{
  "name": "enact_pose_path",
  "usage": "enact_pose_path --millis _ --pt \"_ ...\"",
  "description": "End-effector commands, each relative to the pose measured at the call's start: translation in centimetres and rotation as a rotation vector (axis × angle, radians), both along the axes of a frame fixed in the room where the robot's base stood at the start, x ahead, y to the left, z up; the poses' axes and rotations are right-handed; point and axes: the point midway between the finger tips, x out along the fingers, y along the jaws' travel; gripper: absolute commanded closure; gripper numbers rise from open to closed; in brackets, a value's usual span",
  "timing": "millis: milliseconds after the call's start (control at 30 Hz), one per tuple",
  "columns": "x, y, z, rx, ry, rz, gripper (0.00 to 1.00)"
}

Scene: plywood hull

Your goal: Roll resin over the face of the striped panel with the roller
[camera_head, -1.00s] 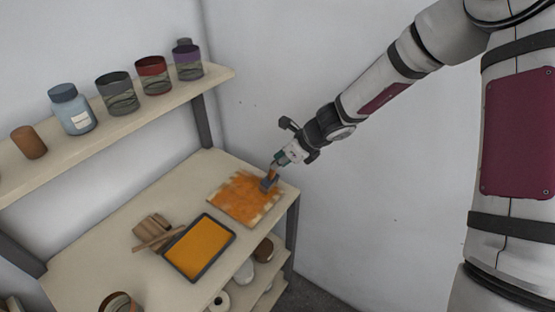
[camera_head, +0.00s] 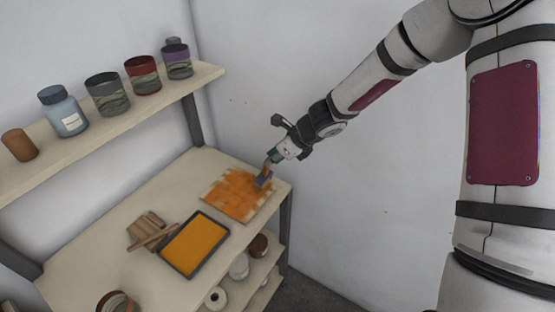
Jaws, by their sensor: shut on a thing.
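The striped panel (camera_head: 239,205) lies flat on the bench near its far right corner. Most of its face is covered in uneven orange resin, with pale patches showing along the edges and corners. My gripper (camera_head: 274,155) is shut on the handle of the roller (camera_head: 263,180). The roller's head is over the right part of the panel and appears to touch its face. The dark tray (camera_head: 225,234) of orange resin sits in front of the panel. The exact contact under the roller is too small to tell.
Brown blocks and a stick (camera_head: 150,231) lie left of the tray. A round can (camera_head: 118,302) stands at the bench's front. A shelf (camera_head: 110,128) above holds several jars. Pots and rolls (camera_head: 239,266) sit on lower shelves. The wall is close to the panel's right.

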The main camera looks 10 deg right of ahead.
Motion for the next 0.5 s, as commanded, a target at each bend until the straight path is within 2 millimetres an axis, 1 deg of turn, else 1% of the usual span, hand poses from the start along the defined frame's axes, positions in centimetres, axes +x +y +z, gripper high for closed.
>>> enact_pose_path --millis 100,267,500 --pt "0.5 0.5 -0.2 -0.003 0.000 0.000 1.00" --pt "0.7 0.8 -0.2 -0.003 0.001 -0.001 1.00" --pt "1.7 1.9 -0.2 -0.004 0.000 0.001 1.00"
